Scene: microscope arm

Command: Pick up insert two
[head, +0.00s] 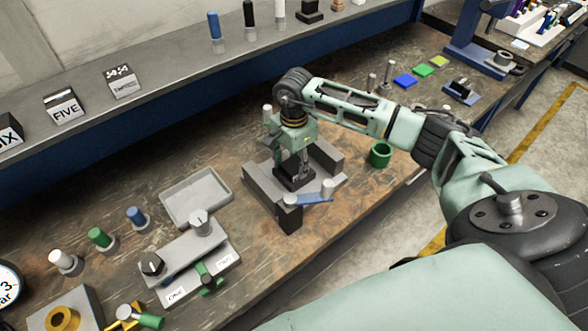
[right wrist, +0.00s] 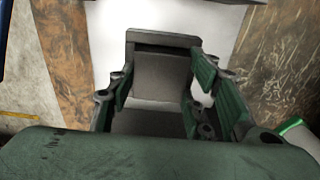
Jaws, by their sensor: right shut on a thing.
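My right gripper (head: 297,162) points down over a grey stepped fixture (head: 262,184) on the bench. It is shut on a dark block (head: 293,180) that sits low among the fixture's walls. The right wrist view shows a grey block (right wrist: 162,76) between the green fingers of the gripper (right wrist: 156,100). No number can be read on the held block, so I cannot tell from a label that it is insert two. Whether it still touches the fixture is hidden. My left gripper is not in view.
A blue-handled lever (head: 312,198) lies at the fixture's front. A green cup (head: 380,154) stands right of it. An empty grey tray (head: 196,196) and a labelled plate with a green clamp (head: 207,280) are to the left. Blocks, one marked FIVE (head: 64,107), stand on the shelf.

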